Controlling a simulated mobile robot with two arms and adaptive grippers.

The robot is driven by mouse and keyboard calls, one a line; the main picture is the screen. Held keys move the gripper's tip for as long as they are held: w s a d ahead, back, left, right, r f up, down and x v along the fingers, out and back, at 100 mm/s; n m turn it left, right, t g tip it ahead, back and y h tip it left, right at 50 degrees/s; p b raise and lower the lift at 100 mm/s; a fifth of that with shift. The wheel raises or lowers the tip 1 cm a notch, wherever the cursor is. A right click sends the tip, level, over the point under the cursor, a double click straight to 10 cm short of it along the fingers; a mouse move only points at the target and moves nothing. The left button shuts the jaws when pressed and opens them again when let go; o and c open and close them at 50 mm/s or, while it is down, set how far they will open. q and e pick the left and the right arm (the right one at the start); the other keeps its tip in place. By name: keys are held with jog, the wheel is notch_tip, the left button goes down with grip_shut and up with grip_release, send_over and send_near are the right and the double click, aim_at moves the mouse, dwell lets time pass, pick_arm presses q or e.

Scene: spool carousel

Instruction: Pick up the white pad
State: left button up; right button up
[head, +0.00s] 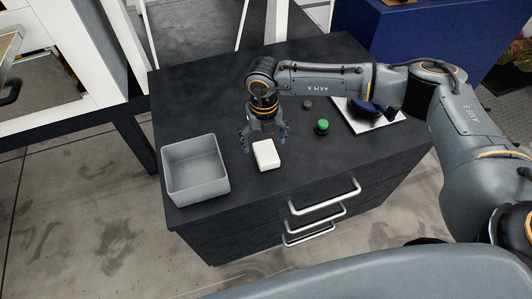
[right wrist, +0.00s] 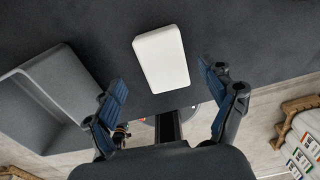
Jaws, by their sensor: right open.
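The white pad (head: 266,155) is a small rounded block lying on the dark cabinet top near its front edge. In the right wrist view the white pad (right wrist: 161,59) lies just beyond and between the fingertips. My right gripper (head: 263,134) is just behind and above the pad in the head view. In the right wrist view my right gripper (right wrist: 163,88) is open, its blue-padded fingers apart with nothing between them. My left gripper is not in view.
A grey open bin (head: 195,170) stands left of the pad on the dark cabinet (head: 200,92). A green-topped knob (head: 321,126), a small dark round piece (head: 307,104) and a white sheet or tray (head: 363,122) are to the right. Drawer handles (head: 325,195) project at the front.

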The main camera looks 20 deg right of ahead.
aim_at(266, 152)
jog(key=f, duration=0.3)
jog(key=shift+s+d+f+p, duration=0.25)
jog(key=shift+f+p, duration=0.15)
jog(key=shift+f, duration=0.45)
jog(key=c, duration=1)
jog(key=shift+r, duration=0.1)
jog(key=shift+c, duration=0.2)
jog(key=shift+r, duration=0.55)
jog(key=s+a+r+b, duration=0.3)
jog(key=s+a+r, duration=0.4)
jog(key=a+r, duration=0.4)
jog(key=shift+s+a+r, duration=0.2)
jog(key=shift+a+r, duration=0.2)
jog(key=shift+a, duration=0.1)
